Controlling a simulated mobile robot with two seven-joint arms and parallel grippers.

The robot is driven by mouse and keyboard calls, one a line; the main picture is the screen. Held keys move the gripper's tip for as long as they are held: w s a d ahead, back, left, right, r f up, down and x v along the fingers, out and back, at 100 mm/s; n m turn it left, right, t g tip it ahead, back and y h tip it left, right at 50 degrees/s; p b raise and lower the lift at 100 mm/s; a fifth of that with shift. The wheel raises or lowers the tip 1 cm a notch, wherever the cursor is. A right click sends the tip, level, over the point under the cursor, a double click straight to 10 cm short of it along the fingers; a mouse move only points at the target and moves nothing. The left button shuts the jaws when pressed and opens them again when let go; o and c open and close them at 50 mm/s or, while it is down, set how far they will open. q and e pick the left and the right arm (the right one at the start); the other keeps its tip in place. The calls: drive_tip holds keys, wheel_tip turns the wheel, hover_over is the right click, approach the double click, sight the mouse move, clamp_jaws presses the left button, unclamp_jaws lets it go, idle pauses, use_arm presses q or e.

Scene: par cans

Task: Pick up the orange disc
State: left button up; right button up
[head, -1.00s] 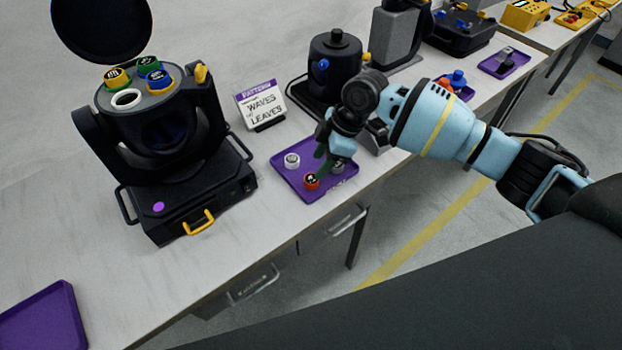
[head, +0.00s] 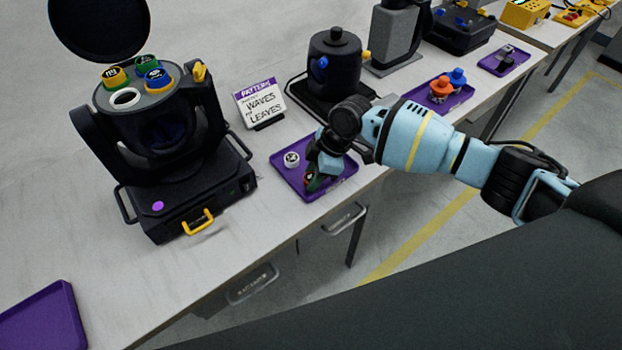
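The orange disc (head: 307,179) lies in the purple tray (head: 342,187) on the bench, mostly covered by my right gripper. Only a small orange-red patch of it shows. My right gripper (head: 315,182) points down into the tray right at the disc. Its fingers are small and partly hidden, so I cannot tell whether they are closed on the disc. A white disc (head: 291,159) lies in the same tray, just left of and behind the gripper. My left gripper is not in view.
A dark cylindrical device (head: 335,62) is behind the gripper. Another purple tray (head: 42,318) is at lower left.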

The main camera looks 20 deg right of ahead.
drive_tip(key=c, duration=0.6)
drive_tip(key=shift+o, duration=0.2)
drive_tip(key=shift+r, duration=0.15)
